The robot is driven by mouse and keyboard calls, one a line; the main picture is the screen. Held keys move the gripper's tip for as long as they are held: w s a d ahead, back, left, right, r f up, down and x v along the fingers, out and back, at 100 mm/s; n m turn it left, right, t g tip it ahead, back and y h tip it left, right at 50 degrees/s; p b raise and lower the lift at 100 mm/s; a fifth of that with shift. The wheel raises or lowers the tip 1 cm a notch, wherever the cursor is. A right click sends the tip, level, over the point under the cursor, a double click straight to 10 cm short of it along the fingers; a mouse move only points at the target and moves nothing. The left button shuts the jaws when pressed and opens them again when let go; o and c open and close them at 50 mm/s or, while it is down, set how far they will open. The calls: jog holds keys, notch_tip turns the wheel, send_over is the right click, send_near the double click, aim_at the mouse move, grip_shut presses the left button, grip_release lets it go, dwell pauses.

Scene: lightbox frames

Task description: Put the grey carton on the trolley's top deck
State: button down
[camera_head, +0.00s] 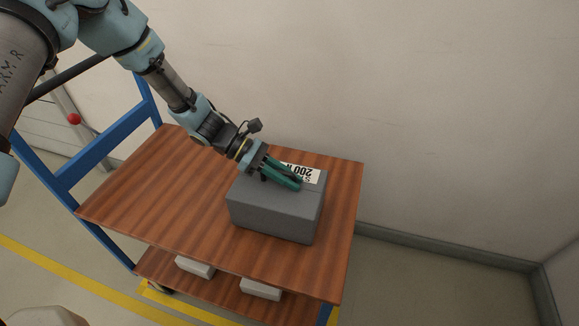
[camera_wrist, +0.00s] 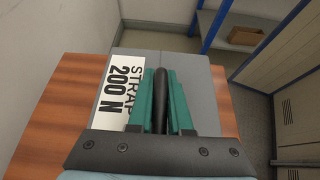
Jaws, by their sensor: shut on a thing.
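The grey carton (camera_head: 272,214) sits over the right part of the trolley's brown wooden top deck (camera_head: 160,190) and looks level. Its underside appears to rest on the deck; I see no clear gap. In the wrist view the carton (camera_wrist: 204,105) has a white label reading "STRAP 200 N" and a black strap (camera_wrist: 160,95) across its top. My gripper (camera_head: 298,184) has green fingers and is above the carton's top face. In the wrist view the fingers (camera_wrist: 160,75) are shut on the black strap, one on each side.
The trolley has a blue frame (camera_head: 110,150) at the left and a lower shelf (camera_head: 220,284) with two pale boxes. A wall (camera_head: 420,120) stands behind. A blue rack with a brown box (camera_wrist: 245,36) and lockers (camera_wrist: 297,100) show in the wrist view. The deck's left part is bare.

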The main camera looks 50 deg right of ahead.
jog(key=shift+f, duration=0.25)
jog(key=c, duration=0.8)
grip_release()
jog(key=shift+f, duration=0.1)
jog(key=shift+c, duration=0.2)
jog(key=b+v, duration=0.2)
jog(key=v, duration=1)
jog(key=shift+a, duration=0.1)
